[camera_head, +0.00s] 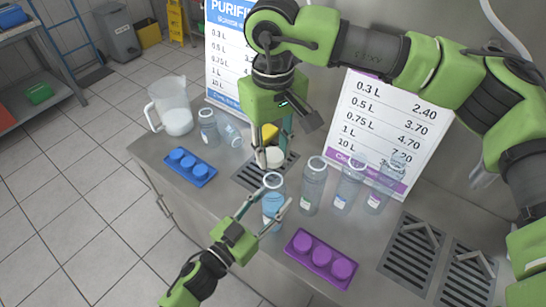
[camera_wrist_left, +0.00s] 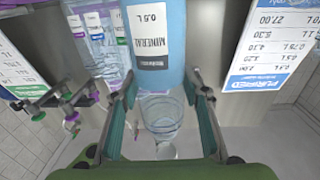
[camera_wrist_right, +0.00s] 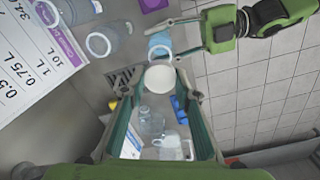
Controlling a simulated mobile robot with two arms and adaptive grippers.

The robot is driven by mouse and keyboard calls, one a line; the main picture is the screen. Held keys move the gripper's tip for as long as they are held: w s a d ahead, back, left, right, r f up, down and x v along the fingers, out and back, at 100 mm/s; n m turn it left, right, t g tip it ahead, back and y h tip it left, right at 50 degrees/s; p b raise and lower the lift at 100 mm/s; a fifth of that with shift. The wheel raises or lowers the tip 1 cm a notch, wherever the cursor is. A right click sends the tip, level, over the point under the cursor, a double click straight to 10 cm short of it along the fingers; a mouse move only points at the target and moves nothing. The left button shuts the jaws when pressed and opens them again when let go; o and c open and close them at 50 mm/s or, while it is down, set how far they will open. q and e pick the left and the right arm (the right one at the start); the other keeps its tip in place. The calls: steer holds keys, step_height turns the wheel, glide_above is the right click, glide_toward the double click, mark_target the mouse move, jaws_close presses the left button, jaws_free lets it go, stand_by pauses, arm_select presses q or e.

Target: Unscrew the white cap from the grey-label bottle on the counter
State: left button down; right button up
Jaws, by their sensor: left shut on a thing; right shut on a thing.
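A bottle with blue contents (camera_head: 272,203) stands upright at the counter's front edge, its mouth bare. Its white label with a dark band reads "0.5 L MINERAL" in the left wrist view (camera_wrist_left: 150,35). My left gripper (camera_head: 271,210) is shut around its body. My right gripper (camera_head: 271,148) is shut on the white cap (camera_head: 269,158), which sits between its fingertips in the right wrist view (camera_wrist_right: 159,79). The cap is apart from the bottle, behind its mouth in the head view. Its underside is hidden.
Several clear bottles (camera_head: 313,187) stand right of the held bottle. A purple cap tray (camera_head: 300,250) and drain grates (camera_head: 408,255) lie at right. A blue cap tray (camera_head: 205,178), a pitcher (camera_head: 172,95) and two bottles (camera_head: 208,130) are at left. Price boards (camera_head: 350,105) stand behind.

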arm_select(q)
steer(key=c, duration=1.1)
jaws_free()
steer(key=v, duration=1.2)
